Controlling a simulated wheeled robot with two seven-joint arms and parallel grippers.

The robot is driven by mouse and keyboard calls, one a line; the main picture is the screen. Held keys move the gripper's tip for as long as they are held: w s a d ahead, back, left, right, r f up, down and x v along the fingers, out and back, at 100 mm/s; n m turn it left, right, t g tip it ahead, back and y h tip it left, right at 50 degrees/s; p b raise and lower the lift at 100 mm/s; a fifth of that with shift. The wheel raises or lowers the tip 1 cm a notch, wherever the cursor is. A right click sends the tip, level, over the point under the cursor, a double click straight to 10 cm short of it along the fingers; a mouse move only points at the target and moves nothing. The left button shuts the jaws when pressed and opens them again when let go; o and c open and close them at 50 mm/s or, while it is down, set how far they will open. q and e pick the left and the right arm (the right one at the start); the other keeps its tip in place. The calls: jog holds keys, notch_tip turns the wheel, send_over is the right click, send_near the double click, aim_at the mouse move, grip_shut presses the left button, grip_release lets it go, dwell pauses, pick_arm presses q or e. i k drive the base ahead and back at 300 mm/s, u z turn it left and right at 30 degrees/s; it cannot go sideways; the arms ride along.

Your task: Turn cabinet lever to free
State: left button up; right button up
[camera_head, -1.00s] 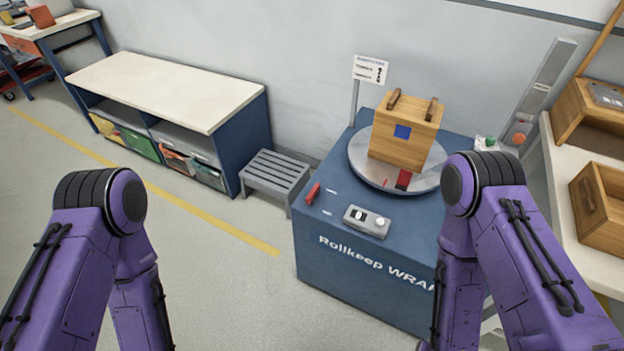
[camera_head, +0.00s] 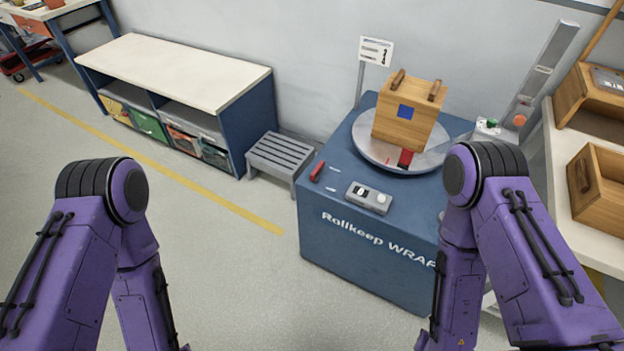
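The blue cabinet (camera_head: 345,245), lettered "Rollkeep WRAP", stands right of centre in the head view. A small red lever (camera_head: 317,171) sits at the left of its top, with two short white marks (camera_head: 334,178) beside it. A grey control box (camera_head: 369,198) with knobs lies on the front of the top. A round grey turntable (camera_head: 362,150) carries a wooden box (camera_head: 405,125) with a blue square, and a red piece is at its front. Both my purple arms hang in the foreground, apart from the cabinet top lever. Neither gripper shows; both are below the frame.
A grey step stool (camera_head: 280,155) stands left of the cabinet, near a long white-topped shelf bench (camera_head: 170,75). A pale side table (camera_head: 560,190) with wooden boxes is at the right. A sign (camera_head: 375,50) and a grey mast (camera_head: 545,70) rise behind. Floor ahead at left is clear.

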aim_at(314, 177)
jog(key=z, duration=0.7)
jog(key=i, duration=0.9)
jog(key=u, duration=0.3)
